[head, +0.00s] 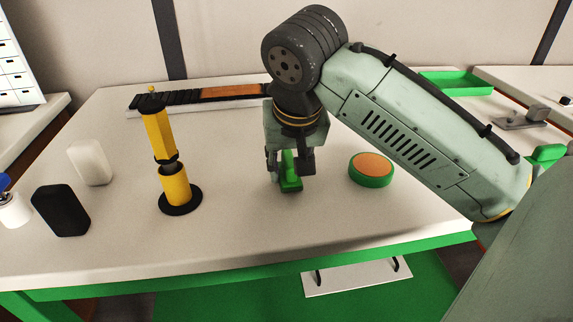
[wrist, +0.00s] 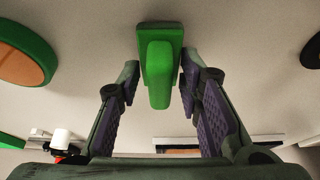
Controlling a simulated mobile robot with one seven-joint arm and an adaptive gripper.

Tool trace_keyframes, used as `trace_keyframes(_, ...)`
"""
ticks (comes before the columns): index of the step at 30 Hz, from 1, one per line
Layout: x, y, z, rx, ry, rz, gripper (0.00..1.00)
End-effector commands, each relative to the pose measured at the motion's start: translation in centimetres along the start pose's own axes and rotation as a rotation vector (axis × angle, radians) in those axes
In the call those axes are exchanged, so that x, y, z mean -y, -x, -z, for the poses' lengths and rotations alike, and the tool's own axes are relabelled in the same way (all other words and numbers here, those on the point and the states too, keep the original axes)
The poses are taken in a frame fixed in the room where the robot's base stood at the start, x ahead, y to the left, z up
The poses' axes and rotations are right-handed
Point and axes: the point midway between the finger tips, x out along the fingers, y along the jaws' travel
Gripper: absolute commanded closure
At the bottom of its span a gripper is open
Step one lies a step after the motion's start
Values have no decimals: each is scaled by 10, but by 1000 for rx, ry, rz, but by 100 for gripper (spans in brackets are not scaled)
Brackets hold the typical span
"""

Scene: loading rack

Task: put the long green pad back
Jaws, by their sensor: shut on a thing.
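The long green pad (head: 289,178) is a narrow green piece with a raised grip, near the middle of the table. My gripper (head: 290,163) points down and is shut on it. In the wrist view the pad (wrist: 160,72) sits between the two fingertips (wrist: 160,80), its raised part pointing toward the camera. Whether its underside touches the table cannot be told. A long black ribbed rack (head: 170,99) with an orange-brown section (head: 230,91) lies at the back of the table, partly hidden behind my wrist.
A round green pad with orange top (head: 371,168) stands close right of my gripper. A yellow tool on a black round base (head: 175,185) stands left. A white block (head: 90,162) and black block (head: 60,210) are farther left. A green tray (head: 455,83) is back right.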

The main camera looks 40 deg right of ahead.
Motion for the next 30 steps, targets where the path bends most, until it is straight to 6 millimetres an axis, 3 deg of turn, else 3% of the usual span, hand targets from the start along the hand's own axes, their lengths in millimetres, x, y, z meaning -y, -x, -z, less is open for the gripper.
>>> trace_keyframes(13,1,-4,-4,-1,1,2,90)
trace_keyframes(14,1,-4,-4,-1,1,1,66)
trace_keyframes(15,1,-3,-3,-1,1,0,63)
trace_keyframes(22,1,-4,-3,-1,1,0,48)
trace_keyframes(30,0,-3,-3,-1,0,0,47)
